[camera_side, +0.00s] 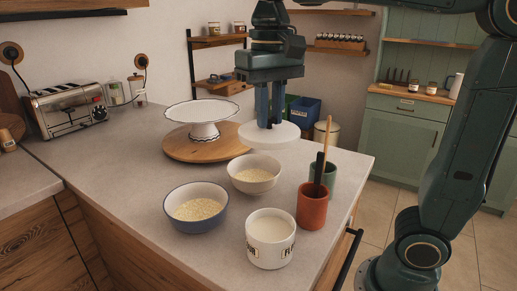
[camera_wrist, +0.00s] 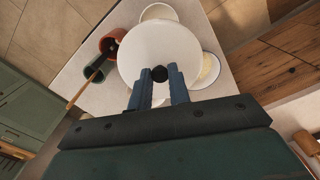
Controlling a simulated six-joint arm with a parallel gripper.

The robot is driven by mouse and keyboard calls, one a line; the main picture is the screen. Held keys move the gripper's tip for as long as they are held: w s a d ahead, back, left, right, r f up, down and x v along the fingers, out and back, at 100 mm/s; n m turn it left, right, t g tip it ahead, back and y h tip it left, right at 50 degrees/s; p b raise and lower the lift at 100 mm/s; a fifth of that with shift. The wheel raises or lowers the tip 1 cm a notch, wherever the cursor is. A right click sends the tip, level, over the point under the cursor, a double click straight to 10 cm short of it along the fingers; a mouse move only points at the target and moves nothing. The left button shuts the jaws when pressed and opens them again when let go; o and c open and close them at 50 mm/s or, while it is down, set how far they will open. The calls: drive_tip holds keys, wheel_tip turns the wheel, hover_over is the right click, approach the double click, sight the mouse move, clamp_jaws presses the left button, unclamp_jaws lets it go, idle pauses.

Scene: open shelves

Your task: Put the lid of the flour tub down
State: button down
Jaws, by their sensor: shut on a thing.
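My gripper (camera_side: 269,122) is shut on the white round lid (camera_side: 269,136) and holds it level in the air above the counter. In the wrist view, my gripper's fingers (camera_wrist: 160,72) close on the dark knob at the middle of the lid (camera_wrist: 150,45). The flour tub (camera_side: 270,243) is white with dark lettering. It stands open near the front of the counter, with pale flour inside. In the wrist view, part of a pale round rim (camera_wrist: 158,11) shows past the lid, and I cannot tell for certain that it is the tub.
A blue bowl (camera_side: 196,211) and a cream bowl (camera_side: 253,179) hold pale grains. A red cup (camera_side: 311,208) and a green cup (camera_side: 328,181) with tall utensils stand at right. A cake stand (camera_side: 203,117) is on a wooden board (camera_side: 184,151). The counter's left front is clear.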

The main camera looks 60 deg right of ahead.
drive_tip(key=w+d+f+m, duration=0.2)
drive_tip(key=w+d+m, duration=0.2)
drive_tip(key=w+d, duration=0.95)
drive_tip(key=w+d+f+m, duration=0.1)
drive_tip(key=d+f+m, duration=0.1)
drive_tip(key=d, duration=0.9)
drive_tip(key=w+d+f+m, duration=0.2)
drive_tip(key=d+f, duration=0.2)
drive_tip(key=d, duration=0.7)
drive_tip(key=shift+w+d+f+m, duration=0.2)
drive_tip(key=shift+f+m, duration=0.05)
drive_tip(key=shift+m, duration=0.15)
wheel_tip(320, 180, down, 16)
drive_tip(key=shift+r, duration=0.2)
drive_tip(key=shift+f, duration=0.1)
drive_tip(key=shift+f, duration=2.05)
